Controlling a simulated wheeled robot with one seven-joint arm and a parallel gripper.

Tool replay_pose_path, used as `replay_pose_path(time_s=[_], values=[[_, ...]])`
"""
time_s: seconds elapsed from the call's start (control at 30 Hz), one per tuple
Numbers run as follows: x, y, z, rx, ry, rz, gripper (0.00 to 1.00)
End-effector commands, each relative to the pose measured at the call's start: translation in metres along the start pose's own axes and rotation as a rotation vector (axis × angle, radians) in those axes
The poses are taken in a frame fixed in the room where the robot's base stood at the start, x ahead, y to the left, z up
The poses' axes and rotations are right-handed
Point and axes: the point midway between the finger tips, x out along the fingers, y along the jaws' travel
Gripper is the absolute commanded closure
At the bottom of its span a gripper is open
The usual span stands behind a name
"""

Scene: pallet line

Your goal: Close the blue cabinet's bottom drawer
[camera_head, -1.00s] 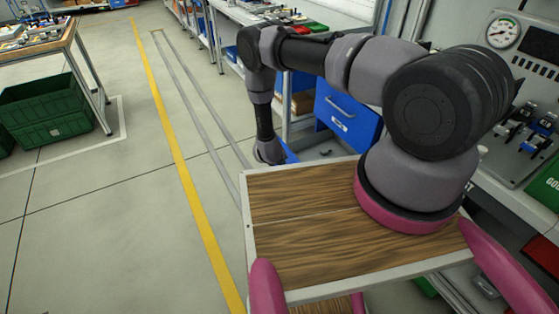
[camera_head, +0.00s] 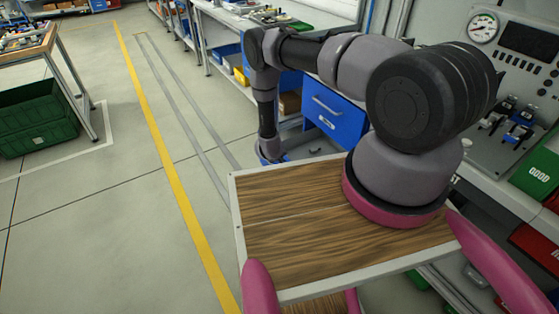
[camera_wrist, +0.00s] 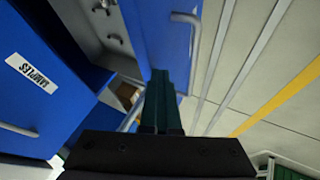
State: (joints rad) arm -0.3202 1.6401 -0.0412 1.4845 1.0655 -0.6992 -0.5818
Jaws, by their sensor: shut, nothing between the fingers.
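The blue cabinet shows a closed upper drawer (camera_head: 335,117) with a bar handle and a white label. In the wrist view a blue drawer (camera_wrist: 45,75) labelled SAMPLES is at the left. The bottom drawer is pulled out; its blue front (camera_wrist: 160,30) with a grey handle is at top centre, and its grey inside shows to the left of that front. My gripper (camera_wrist: 165,80) is shut and empty, its dark green fingers overlapping the near end of the drawer front. I cannot tell whether they touch. In the head view the fingers are hidden behind my wrist and platform.
A workbench with a gauge panel (camera_head: 515,60) stands at the right. A green crate (camera_head: 38,118) is under a table (camera_head: 25,45) at the left. The floor left of the cabinet, with a yellow line (camera_head: 165,155), is clear.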

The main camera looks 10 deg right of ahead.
Motion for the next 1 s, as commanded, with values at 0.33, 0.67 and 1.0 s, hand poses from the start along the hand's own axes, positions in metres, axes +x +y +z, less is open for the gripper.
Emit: replay_pose_path(time_s=[0.33, 0.67, 1.0], values=[[0.033, 0.063, 0.001, 0.002, -0.002, 0.005, 1.00], [0.074, 0.141, 0.002, 0.004, -0.002, 0.005, 1.00], [0.103, 0.195, 0.002, 0.003, -0.002, 0.003, 1.00]])
